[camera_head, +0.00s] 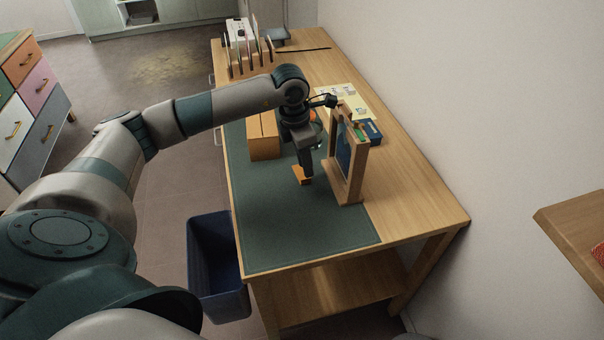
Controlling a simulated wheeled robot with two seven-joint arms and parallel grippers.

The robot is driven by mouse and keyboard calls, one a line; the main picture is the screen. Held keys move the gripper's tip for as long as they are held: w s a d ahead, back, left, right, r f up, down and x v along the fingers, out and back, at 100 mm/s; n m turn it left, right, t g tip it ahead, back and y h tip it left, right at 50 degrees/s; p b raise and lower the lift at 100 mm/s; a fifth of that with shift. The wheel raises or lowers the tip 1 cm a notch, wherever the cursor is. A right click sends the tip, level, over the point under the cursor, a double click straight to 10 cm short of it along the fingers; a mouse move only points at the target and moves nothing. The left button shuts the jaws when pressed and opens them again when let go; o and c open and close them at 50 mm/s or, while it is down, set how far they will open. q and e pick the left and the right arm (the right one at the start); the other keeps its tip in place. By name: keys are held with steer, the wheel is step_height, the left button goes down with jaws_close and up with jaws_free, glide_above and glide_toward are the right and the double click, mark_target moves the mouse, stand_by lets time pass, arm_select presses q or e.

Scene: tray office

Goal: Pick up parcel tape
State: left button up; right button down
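My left gripper (305,172) points down over the green desk mat (290,228), between a small brown box (263,137) and a wooden frame. A small orange piece (302,176) shows right at its fingertips. I cannot tell whether this is the parcel tape, or whether it is held or only touching. Another bit of orange (314,116) shows behind the wrist, mostly hidden by it. No tape roll can be made out clearly. The finger gap is too small to read. My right gripper is not in view.
The upright wooden frame (357,172) stands close to the right of my gripper. Behind it lie papers (345,99) and a blue box (371,131). A file rack (248,68) stands at the far end. A blue bin (217,268) is beside the desk. The mat's front is clear.

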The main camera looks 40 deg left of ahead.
mark_target(307, 183)
arm_select(q)
step_height(307, 183, down, 3)
steer(key=shift+s+f+p, duration=0.1)
steer(key=shift+s+p, duration=0.05)
steer(key=shift+p, duration=0.35)
steer(key=shift+d+f, duration=0.1)
steer(key=shift+f, duration=0.5)
steer(key=shift+c, duration=0.7)
jaws_close()
